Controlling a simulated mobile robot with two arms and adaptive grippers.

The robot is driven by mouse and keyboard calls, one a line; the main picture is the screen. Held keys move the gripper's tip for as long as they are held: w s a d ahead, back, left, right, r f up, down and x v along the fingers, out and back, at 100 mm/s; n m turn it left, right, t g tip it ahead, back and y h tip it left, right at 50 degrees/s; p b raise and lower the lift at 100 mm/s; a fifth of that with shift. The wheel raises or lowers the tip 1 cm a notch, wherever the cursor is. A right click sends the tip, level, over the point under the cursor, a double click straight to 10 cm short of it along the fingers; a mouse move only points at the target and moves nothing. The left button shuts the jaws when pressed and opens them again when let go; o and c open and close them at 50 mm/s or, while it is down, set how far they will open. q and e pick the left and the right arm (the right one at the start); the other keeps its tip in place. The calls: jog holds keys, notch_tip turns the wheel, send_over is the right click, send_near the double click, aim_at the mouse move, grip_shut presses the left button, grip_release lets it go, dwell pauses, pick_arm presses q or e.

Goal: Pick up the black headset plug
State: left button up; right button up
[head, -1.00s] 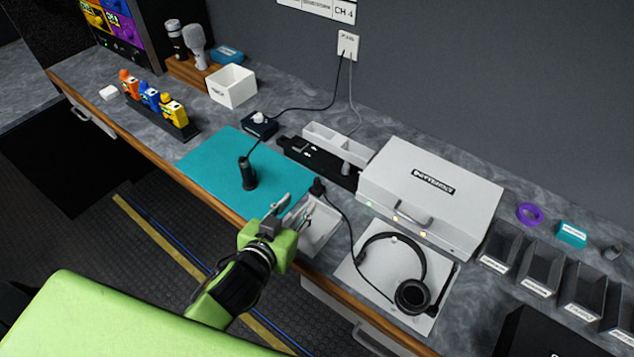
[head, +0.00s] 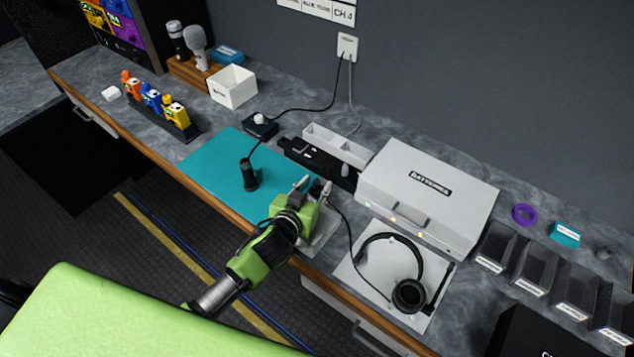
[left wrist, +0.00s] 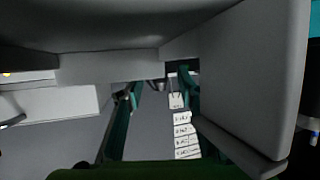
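The black headset plug (head: 316,187) is at the near right corner of the teal mat (head: 215,172), with its cable running down to the headset (head: 408,296). My left gripper (head: 314,187) is at the plug, its two light fingertips apart, one on each side of the dark plug. I cannot tell whether the fingers touch it. The left wrist view is mostly filled by close grey surfaces, and I cannot make out the plug there. My right gripper is not in view.
A black handheld device (head: 249,176) stands on the mat. A grey batteries case (head: 430,195) is to the right, with a black strip (head: 318,160) behind the mat. A white tray (head: 318,238) lies partly under my gripper. Open bins (head: 535,275) stand far right.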

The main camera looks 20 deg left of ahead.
pick_arm(q)
jog(key=shift+w, duration=0.1)
grip_shut()
dwell(0.3)
